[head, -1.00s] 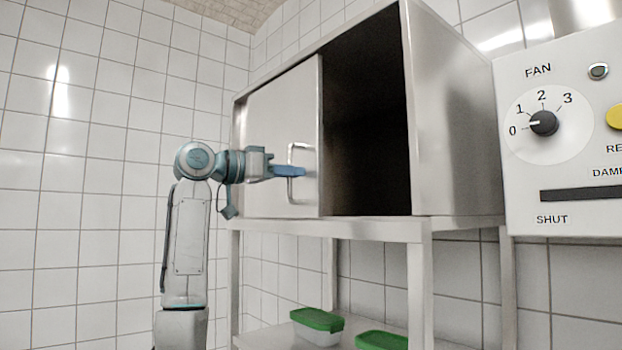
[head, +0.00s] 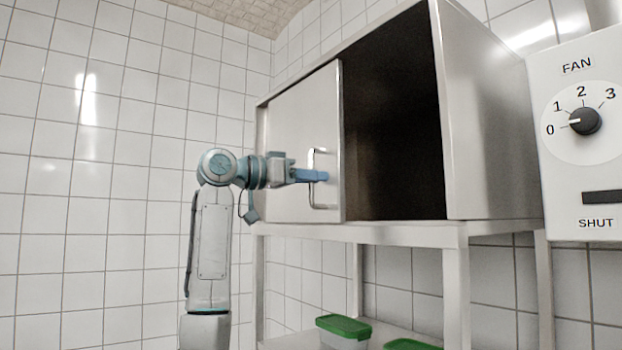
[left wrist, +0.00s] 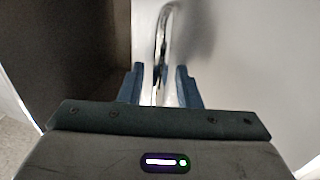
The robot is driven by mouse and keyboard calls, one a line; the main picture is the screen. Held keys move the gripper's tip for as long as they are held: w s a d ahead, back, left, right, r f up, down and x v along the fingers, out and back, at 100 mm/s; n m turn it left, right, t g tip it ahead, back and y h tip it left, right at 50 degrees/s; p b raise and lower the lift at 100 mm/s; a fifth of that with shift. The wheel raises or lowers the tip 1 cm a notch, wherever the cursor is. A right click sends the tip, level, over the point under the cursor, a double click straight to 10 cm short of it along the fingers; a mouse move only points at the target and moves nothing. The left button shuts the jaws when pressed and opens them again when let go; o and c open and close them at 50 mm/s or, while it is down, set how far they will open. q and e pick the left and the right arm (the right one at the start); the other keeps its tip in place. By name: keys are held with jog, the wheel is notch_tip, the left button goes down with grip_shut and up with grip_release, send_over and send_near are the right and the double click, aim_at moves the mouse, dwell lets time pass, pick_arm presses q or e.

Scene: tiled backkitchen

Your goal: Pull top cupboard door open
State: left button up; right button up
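The metal cupboard (head: 482,130) stands on a rack, with a flat door (head: 290,120) over the left part of its front. To the right of the door is a wide dark opening (head: 395,130). An upright bar handle (head: 313,160) sits near the door's right edge. My left gripper (head: 318,176) is at the handle. In the left wrist view, the handle (left wrist: 163,50) passes between the blue fingertips (left wrist: 160,85), which stand apart with gaps on both sides. My right gripper is not in view.
A control panel (head: 590,190) with a fan dial (head: 584,121) is close at the right. Green-lidded boxes (head: 344,327) stand on the shelf below the cupboard. A tiled wall (head: 120,200) is at the left.

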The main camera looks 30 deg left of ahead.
pick_arm(q)
jog(key=b+v, duration=0.4)
jog(key=v, duration=0.6)
jog(key=shift+s+a+b, duration=0.25)
jog(key=shift+s+b, duration=0.05)
jog(key=shift+b, duration=0.1)
jog(key=shift+f, duration=0.1)
